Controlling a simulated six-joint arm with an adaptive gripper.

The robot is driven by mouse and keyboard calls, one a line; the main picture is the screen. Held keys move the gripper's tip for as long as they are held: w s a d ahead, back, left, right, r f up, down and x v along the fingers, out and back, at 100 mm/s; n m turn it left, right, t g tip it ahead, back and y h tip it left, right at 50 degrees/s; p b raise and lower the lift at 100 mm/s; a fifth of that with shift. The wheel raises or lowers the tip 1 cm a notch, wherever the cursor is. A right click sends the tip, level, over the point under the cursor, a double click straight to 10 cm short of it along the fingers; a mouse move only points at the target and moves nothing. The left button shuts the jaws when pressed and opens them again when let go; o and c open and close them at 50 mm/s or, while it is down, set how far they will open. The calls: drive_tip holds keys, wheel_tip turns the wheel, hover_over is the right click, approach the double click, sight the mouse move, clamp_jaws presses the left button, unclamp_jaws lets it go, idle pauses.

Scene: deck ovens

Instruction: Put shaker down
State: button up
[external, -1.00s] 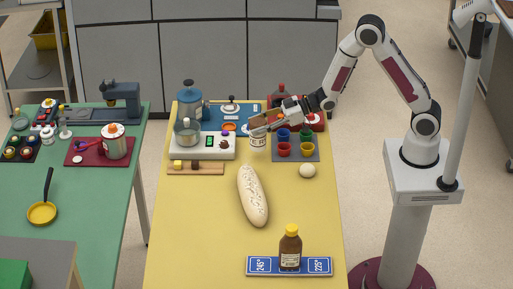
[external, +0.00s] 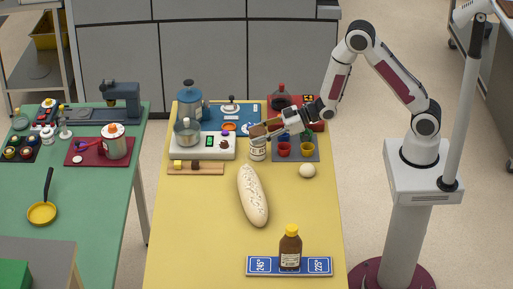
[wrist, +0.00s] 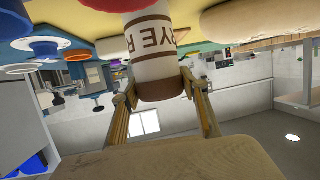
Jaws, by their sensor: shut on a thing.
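The shaker (external: 258,152) is a white cylinder with brown bands and dark lettering, upright in the external view. In the wrist view the shaker (wrist: 155,45) shows part of the words "RYE F". My gripper (external: 262,131) is shut on its brown upper end, with one finger on each side in the wrist view (wrist: 160,95). The shaker is over the yellow table (external: 200,225), between the white scale and the grey cup tray. I cannot tell whether its base touches the table.
The white scale (external: 220,151) with a pot stands left, and the grey tray (external: 295,158) with coloured cups right. An egg (external: 307,171) and a long loaf (external: 252,195) lie nearer. A brown bottle (external: 290,250) stands on a blue marked plate (external: 322,266). The front left table is clear.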

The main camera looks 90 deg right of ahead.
drive_tip(key=shift+f, duration=0.1)
drive_tip(key=o, duration=1.3)
drive_tip(key=shift+s+r, duration=0.15)
drive_tip(key=shift+r, duration=0.05)
drive_tip(key=shift+v, duration=3.6)
